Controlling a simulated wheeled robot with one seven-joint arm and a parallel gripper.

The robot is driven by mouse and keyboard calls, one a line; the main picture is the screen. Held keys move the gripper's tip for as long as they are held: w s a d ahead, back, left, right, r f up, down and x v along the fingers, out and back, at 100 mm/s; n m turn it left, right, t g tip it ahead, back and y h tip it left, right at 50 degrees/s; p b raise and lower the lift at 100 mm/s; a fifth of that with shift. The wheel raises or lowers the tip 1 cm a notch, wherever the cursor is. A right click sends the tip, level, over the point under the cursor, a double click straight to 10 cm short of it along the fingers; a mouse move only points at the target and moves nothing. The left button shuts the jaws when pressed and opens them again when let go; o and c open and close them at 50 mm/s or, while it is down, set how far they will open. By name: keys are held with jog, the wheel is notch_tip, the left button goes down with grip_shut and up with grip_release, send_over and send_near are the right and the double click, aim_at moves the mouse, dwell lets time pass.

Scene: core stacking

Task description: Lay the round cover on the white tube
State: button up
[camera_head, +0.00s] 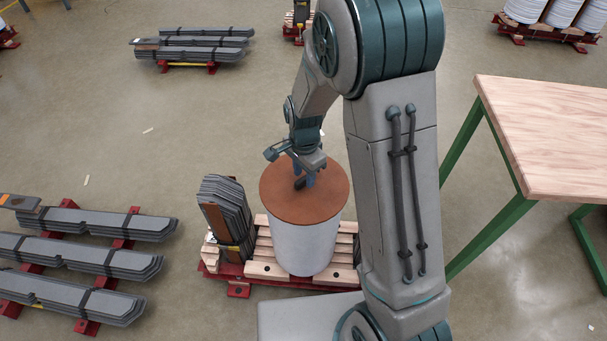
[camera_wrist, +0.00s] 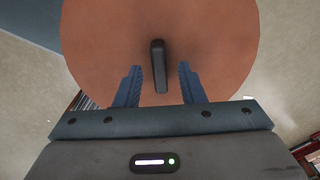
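The round cover (camera_head: 325,199) is a flat brown disc with a dark upright handle. In the head view it is at the top of the white tube (camera_head: 305,247), which stands upright on a pallet. I cannot tell whether the cover touches the tube's rim all round. My gripper (camera_head: 305,178) is just above the cover. The fingers are apart, with a gap on each side of the handle.
The red-footed pallet (camera_head: 262,269) under the tube also holds a stack of grey plates (camera_head: 226,212) on the left. More strapped plate bundles (camera_head: 95,225) lie at the left. A wooden table (camera_head: 550,130) with green legs stands at the right. The floor behind is mostly open.

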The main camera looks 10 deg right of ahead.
aim_at(304, 178)
notch_tip(304, 178, up, 10)
jog(key=p, duration=0.2)
jog(key=s+d+r+n, duration=0.4)
jog(key=s+d+n, duration=0.1)
jog(key=s, duration=0.3)
jog(key=s+d+r+n+t, duration=0.1)
jog(key=s+d+r+n, duration=0.3)
jog(key=s, duration=0.5)
jog(key=shift+s+d+r+n+t, duration=0.35)
jog(key=shift+r+n, duration=0.2)
jog(key=shift+n, duration=0.55)
notch_tip(304, 178, up, 20)
jog(key=t+p, duration=0.1)
jog(key=p, duration=1.6)
jog(key=shift+a+f+p, duration=0.25)
jog(key=shift+p, duration=0.1)
jog(key=shift+w, duration=0.15)
